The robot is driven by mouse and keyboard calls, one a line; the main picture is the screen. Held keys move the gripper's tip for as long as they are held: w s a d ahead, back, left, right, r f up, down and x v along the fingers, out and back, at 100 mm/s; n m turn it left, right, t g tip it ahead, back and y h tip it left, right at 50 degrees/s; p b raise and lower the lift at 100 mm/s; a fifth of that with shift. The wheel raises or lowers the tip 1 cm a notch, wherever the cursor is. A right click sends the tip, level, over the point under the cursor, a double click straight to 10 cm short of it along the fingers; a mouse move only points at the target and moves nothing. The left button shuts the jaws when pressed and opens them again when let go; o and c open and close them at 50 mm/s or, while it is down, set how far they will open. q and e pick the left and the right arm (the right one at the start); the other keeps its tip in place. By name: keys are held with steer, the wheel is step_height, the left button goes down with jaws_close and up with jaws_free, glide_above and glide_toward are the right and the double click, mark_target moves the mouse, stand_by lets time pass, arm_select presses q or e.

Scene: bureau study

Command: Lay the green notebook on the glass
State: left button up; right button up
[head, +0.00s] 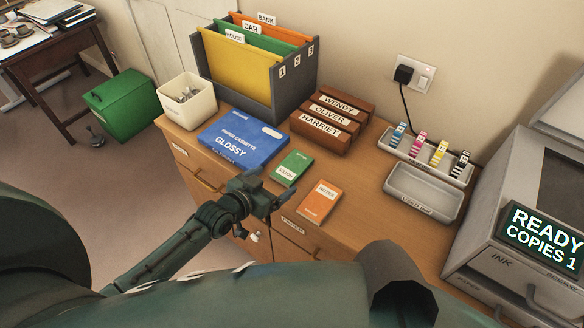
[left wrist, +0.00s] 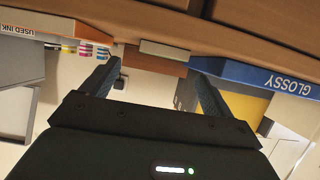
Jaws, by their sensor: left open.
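The green notebook (head: 293,168) lies flat on the wooden desk, between the blue paper cassette and the orange notebook. My left gripper (head: 264,193) is at the desk's front edge, just in front of the green notebook. It is open and empty, its fingers spread in the left wrist view (left wrist: 152,82). That view is upside down; a thin greenish-grey edge between the fingers may be the notebook. The grey copier (head: 490,220) stands at the right with a dark panel (head: 562,178) on top, possibly the glass. My right gripper is out of view.
The orange notebook (head: 320,203) lies close right of the green one, the blue paper cassette (head: 243,141) close left. Wooden name blocks (head: 331,122) stand behind.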

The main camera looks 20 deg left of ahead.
mark_target(288, 171)
arm_select(q)
steer(key=shift+x, duration=2.75)
steer(key=shift+a, duration=0.15)
steer(key=c, duration=1.2)
steer(key=s+d+r+p, duration=0.1)
steer(key=s+r, duration=0.2)
steer(key=r, duration=0.5)
steer(key=s+d+r, duration=0.2)
steer(key=s+r, duration=0.1)
steer(key=r, duration=0.4)
steer(key=s+a+r+n+y, duration=0.1)
steer(key=s+r, duration=0.1)
steer(key=s+a+r+n+y, duration=0.1)
steer(key=s+a+r+y, duration=0.1)
steer(key=s+r, duration=0.1)
steer(key=s+a+r+n+y, duration=0.1)
steer(key=s+a+r+n, duration=0.1)
steer(key=r, duration=0.1)
steer(key=shift+s+a+t+y, duration=0.15)
steer(key=shift+s+t+y, duration=0.15)
steer(key=shift+s+t, duration=0.1)
